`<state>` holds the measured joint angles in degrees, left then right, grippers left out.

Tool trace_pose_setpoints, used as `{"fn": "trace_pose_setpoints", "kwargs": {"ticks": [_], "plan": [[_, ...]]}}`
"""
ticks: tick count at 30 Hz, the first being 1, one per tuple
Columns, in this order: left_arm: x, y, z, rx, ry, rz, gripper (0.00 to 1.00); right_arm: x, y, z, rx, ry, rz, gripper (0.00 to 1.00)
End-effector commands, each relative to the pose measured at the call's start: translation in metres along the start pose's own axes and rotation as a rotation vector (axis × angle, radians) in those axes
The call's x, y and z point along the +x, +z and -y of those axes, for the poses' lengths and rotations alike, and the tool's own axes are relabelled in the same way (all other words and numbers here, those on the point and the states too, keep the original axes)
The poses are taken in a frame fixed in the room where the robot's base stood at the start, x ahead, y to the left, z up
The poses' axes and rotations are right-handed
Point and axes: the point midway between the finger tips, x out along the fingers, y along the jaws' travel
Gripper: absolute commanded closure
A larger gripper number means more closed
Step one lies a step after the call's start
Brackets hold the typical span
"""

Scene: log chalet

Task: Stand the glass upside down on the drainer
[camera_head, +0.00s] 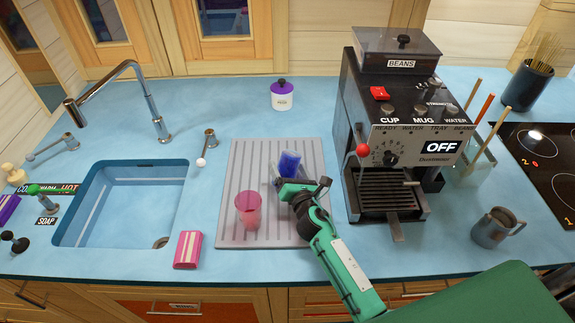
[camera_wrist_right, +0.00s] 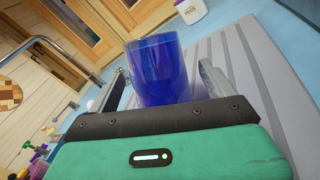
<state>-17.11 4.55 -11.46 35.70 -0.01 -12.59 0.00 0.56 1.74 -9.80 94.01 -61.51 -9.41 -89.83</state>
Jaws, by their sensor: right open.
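A blue glass (camera_head: 291,160) is on the back right part of the grey ribbed drainer (camera_head: 228,225). My right gripper (camera_head: 283,177) is at this glass, its jaws open. In the right wrist view the blue glass (camera_wrist_right: 158,68) stands between the two fingers, which show on either side of it. I cannot tell whether a finger touches it or which end is up. A pink see-through glass (camera_head: 248,211) stands on the front left part of the drainer, clear of the gripper. My left gripper is out of view.
A coffee machine (camera_head: 400,130) stands close to the right of the drainer and my right arm. A sink (camera_head: 120,205) and chrome tap lie to the left. A pink box (camera_head: 188,249) is by the drainer's front left corner, and a white and purple jar (camera_head: 282,95) behind it.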

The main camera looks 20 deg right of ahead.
Motion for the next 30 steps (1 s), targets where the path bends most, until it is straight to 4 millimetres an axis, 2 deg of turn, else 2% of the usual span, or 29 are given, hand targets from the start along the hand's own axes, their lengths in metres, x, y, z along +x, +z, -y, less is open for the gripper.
{"fn": "trace_pose_setpoints", "kwargs": {"ticks": [4,11,12,18,21,30], "plan": [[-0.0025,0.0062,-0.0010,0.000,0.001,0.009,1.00,0.0131,0.0003,-0.0003,0.001,0.000,0.000,0.15],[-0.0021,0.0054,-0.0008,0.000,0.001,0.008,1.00,0.0144,-0.0003,0.0003,0.000,0.000,0.000,0.15],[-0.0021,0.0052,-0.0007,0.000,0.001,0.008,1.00,0.0144,-0.0003,0.0003,0.000,0.000,0.000,0.17],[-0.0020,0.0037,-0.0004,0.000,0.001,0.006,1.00,0.0142,-0.0002,0.0004,0.000,0.000,0.000,0.56],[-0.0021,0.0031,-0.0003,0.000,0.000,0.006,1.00,0.0143,0.0002,0.0001,0.000,0.001,0.001,0.72],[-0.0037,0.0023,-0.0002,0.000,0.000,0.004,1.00,0.0145,0.0034,-0.0011,-0.001,0.001,0.002,0.72]]}}
